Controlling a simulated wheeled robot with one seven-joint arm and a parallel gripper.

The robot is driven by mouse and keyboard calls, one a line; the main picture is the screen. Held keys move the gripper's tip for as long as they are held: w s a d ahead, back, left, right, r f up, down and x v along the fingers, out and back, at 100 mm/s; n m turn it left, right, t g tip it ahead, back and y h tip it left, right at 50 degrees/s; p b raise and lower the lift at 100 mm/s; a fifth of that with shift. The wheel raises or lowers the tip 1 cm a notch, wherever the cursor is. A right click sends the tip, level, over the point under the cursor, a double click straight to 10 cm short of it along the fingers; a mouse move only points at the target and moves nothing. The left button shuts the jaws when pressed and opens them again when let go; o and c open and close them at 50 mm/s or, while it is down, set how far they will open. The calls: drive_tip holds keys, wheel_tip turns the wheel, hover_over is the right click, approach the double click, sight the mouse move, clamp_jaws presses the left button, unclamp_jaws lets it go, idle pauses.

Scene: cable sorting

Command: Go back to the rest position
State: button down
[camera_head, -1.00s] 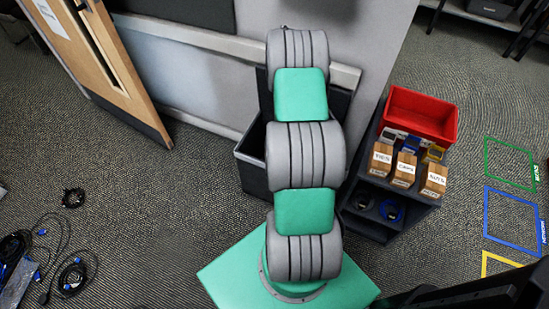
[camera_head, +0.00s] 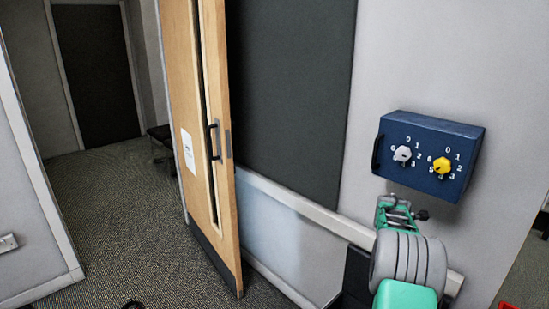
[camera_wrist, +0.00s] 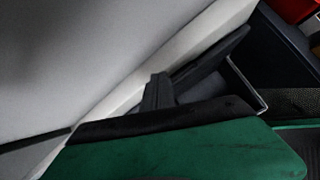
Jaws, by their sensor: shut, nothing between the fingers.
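My gripper (camera_head: 393,208) shows at the right in the head view, at the end of my grey and green arm. It is shut and empty. It is in front of the pale wall, just below the blue box in the picture. The fingertips are small and hard to make out there. In the wrist view, green and dark parts of my own arm or gripper fill the lower part, with the pale wall behind them.
A blue box (camera_head: 428,157) with a grey and a yellow dial is on the wall above my gripper. A wooden door (camera_head: 205,120) stands open left of centre. A pale rail (camera_head: 300,217) runs along the wall. Carpet (camera_head: 130,230) is clear at the left.

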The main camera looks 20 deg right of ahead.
drive_tip(key=s+a+f+m+g+y, duration=0.25)
drive_tip(key=s+a+f+m, duration=0.45)
drive_tip(key=m, duration=0.4)
drive_tip(key=s+a+f+m+g+y, duration=0.25)
drive_tip(key=s+a+f+m, duration=0.4)
drive_tip(key=a+m, duration=0.35)
drive_tip(key=s+a+r+y, duration=0.1)
drive_tip(key=s+a+r, duration=0.3)
drive_tip(key=a, duration=0.3)
drive_tip(key=s+a+r+m+p, duration=0.1)
drive_tip(key=s+a+r, duration=0.3)
drive_tip(key=a, duration=0.3)
drive_tip(key=s+a+r+y, duration=0.1)
drive_tip(key=s+a+r, duration=0.25)
drive_tip(key=a, duration=0.45)
drive_tip(key=w+a+r+n+t+p, duration=0.1)
drive_tip(key=a+r+n+t, duration=0.3)
drive_tip(key=a+r, duration=0.6)
drive_tip(key=shift+w+r+t+h, duration=0.45)
drive_tip(key=shift+w+r, duration=0.25)
drive_tip(key=shift+r, duration=0.2)
